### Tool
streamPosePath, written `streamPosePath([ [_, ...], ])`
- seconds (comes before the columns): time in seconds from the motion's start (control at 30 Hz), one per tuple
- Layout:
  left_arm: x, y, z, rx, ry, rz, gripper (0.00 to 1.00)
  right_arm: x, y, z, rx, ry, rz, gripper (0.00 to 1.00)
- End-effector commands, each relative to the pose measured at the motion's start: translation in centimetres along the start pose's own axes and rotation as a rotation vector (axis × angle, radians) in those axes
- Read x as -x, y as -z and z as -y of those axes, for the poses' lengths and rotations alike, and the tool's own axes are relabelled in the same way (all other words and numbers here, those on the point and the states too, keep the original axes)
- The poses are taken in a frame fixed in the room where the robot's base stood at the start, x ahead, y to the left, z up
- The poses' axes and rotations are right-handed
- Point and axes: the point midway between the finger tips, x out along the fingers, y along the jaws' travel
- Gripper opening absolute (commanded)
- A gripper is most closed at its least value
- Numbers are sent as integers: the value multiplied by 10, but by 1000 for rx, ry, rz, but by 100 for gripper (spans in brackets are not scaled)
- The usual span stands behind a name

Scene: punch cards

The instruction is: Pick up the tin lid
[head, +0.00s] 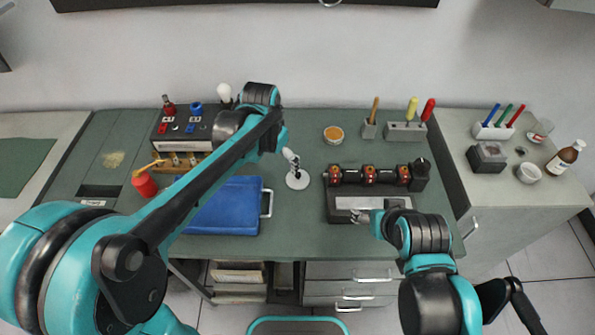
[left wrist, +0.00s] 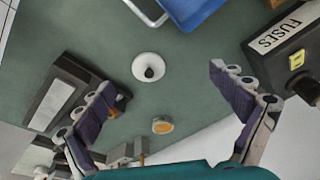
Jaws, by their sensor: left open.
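The tin lid seems to be the pale round disc with a small dark knob at its centre (head: 298,181), lying on the green bench right of the blue tray; it also shows in the left wrist view (left wrist: 140,62). A round tin with orange contents (head: 333,134) stands farther back, also in the left wrist view (left wrist: 162,126). My left gripper (head: 291,157) is above and just behind the disc, partly hidden by my arm. In the left wrist view its fingers (left wrist: 163,83) are spread and empty. My right gripper (head: 361,215) is by the black device; its jaws are unclear.
A blue tray with a handle (head: 223,207) lies left of the disc. A black device with red-orange rings (head: 370,176) stands to the right. A red pot (head: 145,184) and a fuse box (head: 183,128) are left. Bare bench surrounds the disc.

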Motion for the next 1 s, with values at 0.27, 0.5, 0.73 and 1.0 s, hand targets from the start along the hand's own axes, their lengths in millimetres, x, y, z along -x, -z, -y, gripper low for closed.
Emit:
streamPosePath([
  [0.27, -48, 63, -26, -187, -63, 134, 95, 23, 16, 0, 0, 0, 0, 68],
  [0.5, -73, 73, -36, -242, -82, 173, 95, 25, 18, 0, 0, 0, 0, 68],
  [0.73, -98, 69, -38, -243, -83, 174, 95, 19, 14, 0, 0, 0, 0, 68],
  [1.0, -134, 61, -39, -242, -83, 173, 95, 8, 6, 0, 0, 0, 0, 68],
])
